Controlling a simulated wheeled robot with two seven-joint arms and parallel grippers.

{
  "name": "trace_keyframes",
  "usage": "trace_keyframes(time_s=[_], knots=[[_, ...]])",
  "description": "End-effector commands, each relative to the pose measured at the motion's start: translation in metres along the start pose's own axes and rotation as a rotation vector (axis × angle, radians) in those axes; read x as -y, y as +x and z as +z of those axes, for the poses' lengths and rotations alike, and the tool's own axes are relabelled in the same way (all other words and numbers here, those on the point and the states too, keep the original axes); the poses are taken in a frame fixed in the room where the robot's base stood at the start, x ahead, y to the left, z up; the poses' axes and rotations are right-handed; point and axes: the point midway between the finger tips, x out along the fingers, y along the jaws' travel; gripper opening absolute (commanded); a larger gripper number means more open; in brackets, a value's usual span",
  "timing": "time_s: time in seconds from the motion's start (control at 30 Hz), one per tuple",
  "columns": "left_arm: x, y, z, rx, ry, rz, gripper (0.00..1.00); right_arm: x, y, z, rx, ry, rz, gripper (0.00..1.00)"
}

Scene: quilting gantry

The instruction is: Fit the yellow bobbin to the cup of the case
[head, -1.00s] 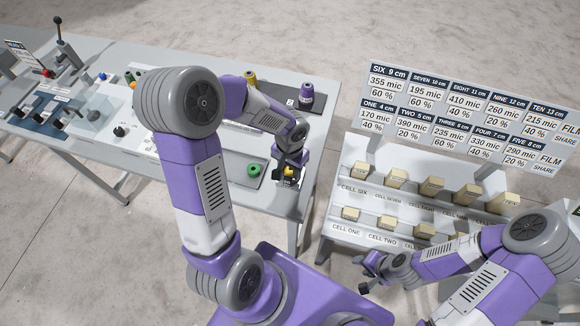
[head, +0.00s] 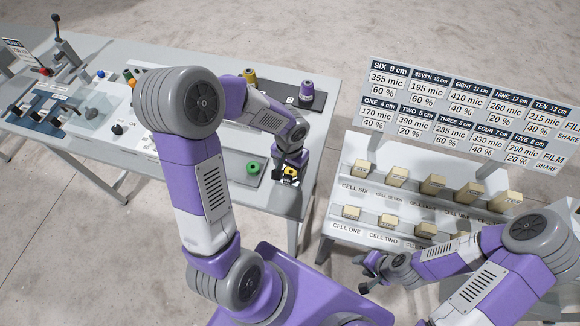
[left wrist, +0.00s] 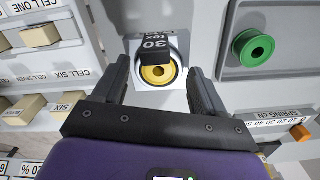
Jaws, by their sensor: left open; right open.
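The yellow bobbin (left wrist: 158,76) sits in the round pale cup (left wrist: 178,84) of the case, ring face up, in the left wrist view. A black tab (left wrist: 157,46) marked "30 tex" overlaps its far edge. How deep the bobbin sits is hard to tell. My left gripper (left wrist: 158,68) is open, one finger on each side of the bobbin with a gap to both. In the head view, my left gripper (head: 289,168) is over the near right end of the bench, with a bit of yellow bobbin (head: 291,172) showing. My right gripper (head: 371,269) is open and empty, away from the bench.
A green bobbin (left wrist: 252,47) lies on a grey tray beside the case. A yellow spool (head: 249,75) and a purple spool (head: 306,88) stand further back on the bench (head: 215,182). A rack (head: 395,200) of labelled cells with tan blocks stands to the right.

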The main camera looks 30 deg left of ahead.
Motion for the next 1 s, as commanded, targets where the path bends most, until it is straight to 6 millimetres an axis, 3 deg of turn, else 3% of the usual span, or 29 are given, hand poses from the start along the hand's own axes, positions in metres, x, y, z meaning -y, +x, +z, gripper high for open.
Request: trace_keyframes(time_s=[0.3, 0.5, 1.0], knots=[[0.0, -0.049, -0.001, -0.007, 0.0, -0.001, 0.71, 0.004, -0.011, 0.0, 0.0, 0.0, 0.0, 0.43], [0.0, -0.071, -0.001, -0.003, 0.0, 0.0, 0.71, 0.005, -0.014, 0.001, 0.0, 0.0, 0.0, 0.43], [0.0, -0.074, 0.0, -0.001, 0.0, 0.0, 0.71, 0.005, -0.014, 0.001, 0.0, 0.0, 0.0, 0.43]])
